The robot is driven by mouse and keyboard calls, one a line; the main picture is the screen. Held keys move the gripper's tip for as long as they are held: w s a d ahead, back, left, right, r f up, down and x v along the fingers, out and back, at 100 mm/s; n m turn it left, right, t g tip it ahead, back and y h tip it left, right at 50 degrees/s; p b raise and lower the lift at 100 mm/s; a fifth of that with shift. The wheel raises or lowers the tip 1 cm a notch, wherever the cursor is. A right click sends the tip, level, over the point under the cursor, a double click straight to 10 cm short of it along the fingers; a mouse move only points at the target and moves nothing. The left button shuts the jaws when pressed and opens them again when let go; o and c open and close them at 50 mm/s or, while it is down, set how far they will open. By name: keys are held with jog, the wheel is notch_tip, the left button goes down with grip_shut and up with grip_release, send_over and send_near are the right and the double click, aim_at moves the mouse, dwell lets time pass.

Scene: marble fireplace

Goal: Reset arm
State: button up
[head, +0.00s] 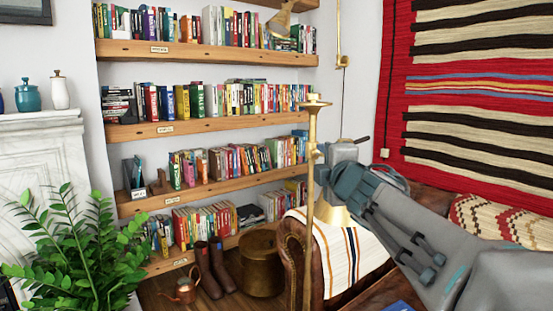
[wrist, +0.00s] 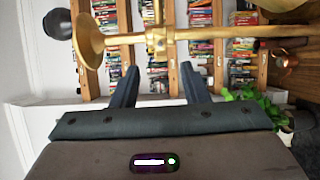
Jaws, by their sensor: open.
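My arm reaches in from the right in the head view and ends at my gripper (head: 338,168), just right of the brass lamp pole (head: 311,220). Its fingers cannot be made out there. In the wrist view, which is turned on its side, my gripper (wrist: 160,70) has its two dark fingers wide apart with nothing between them. The brass lamp (wrist: 200,35) crosses that view just past the fingertips; I cannot tell whether anything touches.
Wooden bookshelves (head: 200,130) line the back wall. A leather sofa (head: 292,245) with a striped blanket (head: 340,250) stands below my arm. A plant (head: 75,255) is at left; boots (head: 210,268) and a brass pot (head: 262,262) stand on the floor. A red woven hanging (head: 480,90) covers the right wall.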

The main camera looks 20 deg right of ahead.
jog(key=shift+s, duration=0.5)
jog(key=shift+a, duration=0.1)
jog(key=s+a+f+m+g+y+p, duration=0.1)
jog(key=s+a+f+m+g+p, duration=0.5)
jog(key=s+m+g+p, duration=0.1)
jog(key=s+a+f+m+g+p, duration=0.7)
jog(key=s+m+p, duration=0.3)
jog(key=s, duration=0.3)
jog(key=shift+s+a+f+g+y+p, duration=0.2)
jog(key=shift+s+f+g+y+p, duration=0.15)
jog(key=shift+g+p, duration=0.35)
